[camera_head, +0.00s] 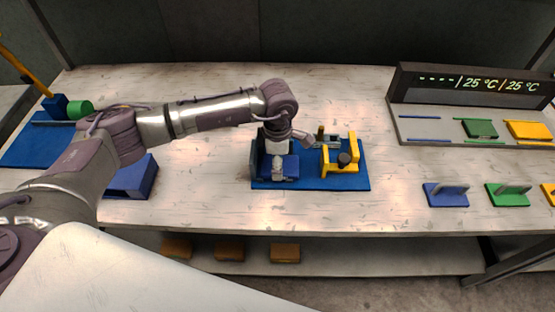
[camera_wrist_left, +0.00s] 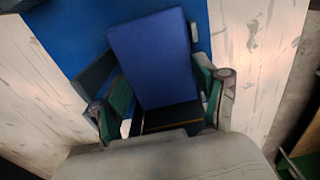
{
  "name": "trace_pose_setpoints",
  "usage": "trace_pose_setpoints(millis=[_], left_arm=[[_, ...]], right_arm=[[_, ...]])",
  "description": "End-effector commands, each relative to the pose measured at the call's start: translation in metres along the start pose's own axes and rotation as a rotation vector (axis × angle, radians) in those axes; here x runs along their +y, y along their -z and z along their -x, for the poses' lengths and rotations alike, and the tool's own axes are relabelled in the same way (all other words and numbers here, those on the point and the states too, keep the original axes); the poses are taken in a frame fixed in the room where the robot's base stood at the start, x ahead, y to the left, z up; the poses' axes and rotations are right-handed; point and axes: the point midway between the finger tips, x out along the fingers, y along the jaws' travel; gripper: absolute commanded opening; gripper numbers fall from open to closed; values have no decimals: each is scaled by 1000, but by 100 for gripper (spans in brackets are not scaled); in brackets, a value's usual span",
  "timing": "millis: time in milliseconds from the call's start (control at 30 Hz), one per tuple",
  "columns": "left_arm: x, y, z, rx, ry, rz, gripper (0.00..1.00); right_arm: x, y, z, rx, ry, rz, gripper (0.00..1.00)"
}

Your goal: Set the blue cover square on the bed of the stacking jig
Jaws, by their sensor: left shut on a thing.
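The blue cover (camera_wrist_left: 152,60) is a flat blue slab between the green-padded fingers of my left gripper (camera_wrist_left: 165,105). In the head view the cover (camera_head: 291,166) shows partly behind my left gripper (camera_head: 278,168), at the left part of the stacking jig. The jig is a blue plate (camera_head: 342,183) with a dark upright wall at its left and a yellow clamp (camera_head: 342,160) with a black knob at its right. In the wrist view the cover looks slightly turned. The bed is mostly hidden, and I cannot tell whether the cover touches it. My right gripper is out of view.
Blue (camera_head: 445,197) and green (camera_head: 507,197) pieces with bars stand at the front right. A rack (camera_head: 415,130) with a display is at the back right. A blue box (camera_head: 132,180) stands left of the jig. Brown blocks (camera_head: 229,250) lie on the lower shelf. Table behind the jig is clear.

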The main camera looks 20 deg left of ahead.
Motion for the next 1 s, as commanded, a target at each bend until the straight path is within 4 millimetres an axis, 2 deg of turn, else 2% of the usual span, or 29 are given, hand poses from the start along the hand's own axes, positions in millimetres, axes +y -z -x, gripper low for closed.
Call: trace_pose_setpoints(millis=[133,167,300,600,733,767,867,1000], left_arm=[[0,0,-4,0,0,0,31],[0,0,-4,0,0,0,74],[0,0,-2,0,0,1,97],[0,0,-2,0,0,1,97],[0,0,4,0,0,1,97],[1,0,4,-1,-2,0,97],[1,-1,19,-3,-4,0,97],[1,0,49,-3,-5,-1,97]], right_arm=[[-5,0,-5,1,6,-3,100],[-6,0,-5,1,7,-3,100],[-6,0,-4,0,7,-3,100],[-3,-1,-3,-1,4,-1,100],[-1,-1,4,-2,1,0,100],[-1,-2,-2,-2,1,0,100],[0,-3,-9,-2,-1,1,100],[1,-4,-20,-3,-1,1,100]])
